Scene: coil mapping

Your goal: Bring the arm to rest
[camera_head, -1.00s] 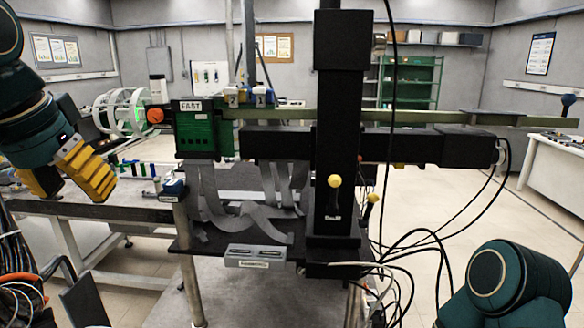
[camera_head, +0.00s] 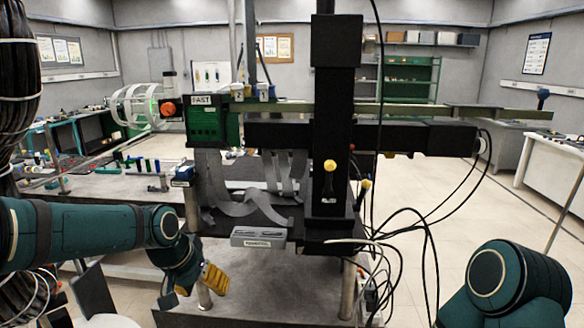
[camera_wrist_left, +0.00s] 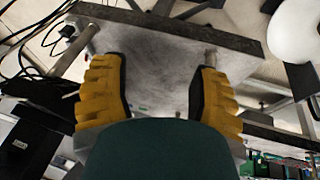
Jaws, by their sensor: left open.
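My left arm comes in from the left in the head view, and its yellow-fingered left gripper (camera_head: 200,285) hangs low in front of the grey table. In the left wrist view the left gripper (camera_wrist_left: 158,95) shows its two yellow fingers wide apart with nothing between them. The grey underside or face of a slab (camera_wrist_left: 160,55) lies beyond the fingers. My right arm shows only as a teal rounded link at the lower right of the head view; its gripper is out of the picture.
A coil-mapping rig with a black column (camera_head: 335,130) and a long rail (camera_head: 400,110) stands on the table. A green box marked FAST (camera_head: 206,120) is at its left. Loose cables (camera_head: 400,255) hang at the right. A grey labelled box (camera_head: 258,237) sits at the front edge.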

